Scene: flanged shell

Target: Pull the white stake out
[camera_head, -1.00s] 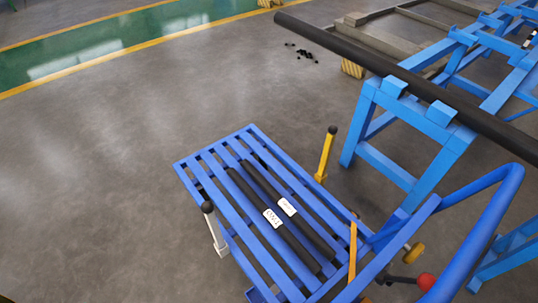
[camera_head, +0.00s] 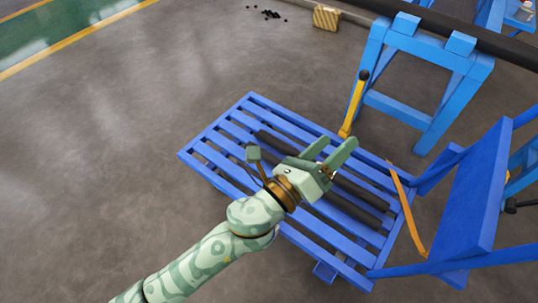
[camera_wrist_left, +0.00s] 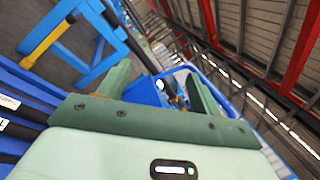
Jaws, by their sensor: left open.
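The white stake does not show in either view now; its side of the blue cart is partly covered by my left arm in the head view. The blue slatted cart (camera_head: 215,135) stands on the floor in the middle of the head view. My left gripper (camera_head: 337,149) is over the cart's slats, open, with nothing between its fingers. In the left wrist view its two green fingers stand apart (camera_wrist_left: 155,92). My right gripper is not in view.
Black bars (camera_head: 360,200) lie on the cart, partly behind my gripper. A yellow stake (camera_head: 353,105) with a black top stands on the cart's far side. A blue trestle (camera_head: 425,85) carries a long dark pipe (camera_head: 440,22). Floor left of the cart is clear.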

